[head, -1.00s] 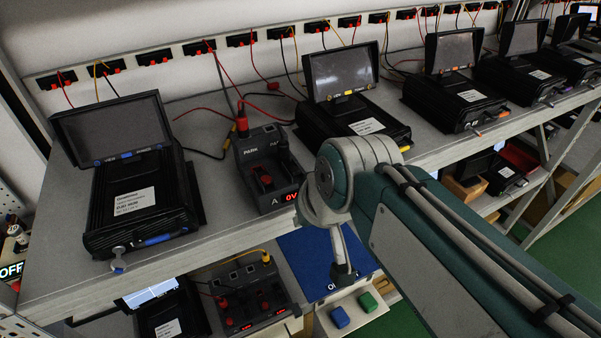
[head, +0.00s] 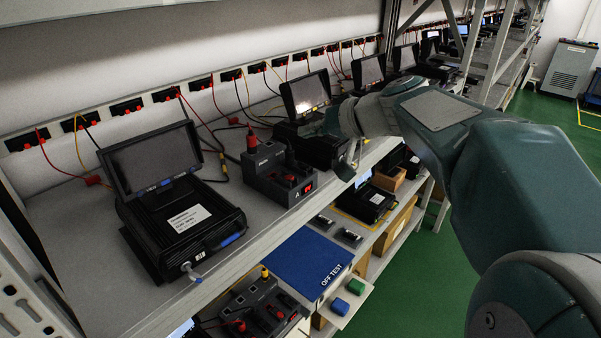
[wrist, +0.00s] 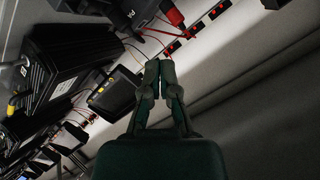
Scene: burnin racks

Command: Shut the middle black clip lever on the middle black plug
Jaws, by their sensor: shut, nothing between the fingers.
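My gripper (wrist: 159,74) shows in the wrist view with its two fingertips together and nothing between them. In the head view the end of my arm hangs over the shelf's front edge, and my gripper (head: 347,168) is partly hidden there. I cannot pick out the middle black plug or its clip lever in either view.
A black unit with a raised screen (head: 157,160) stands at left; another screen unit (head: 308,97) is behind my arm. Sockets (head: 127,106) with red and black leads line the wall. Green floor is clear at right.

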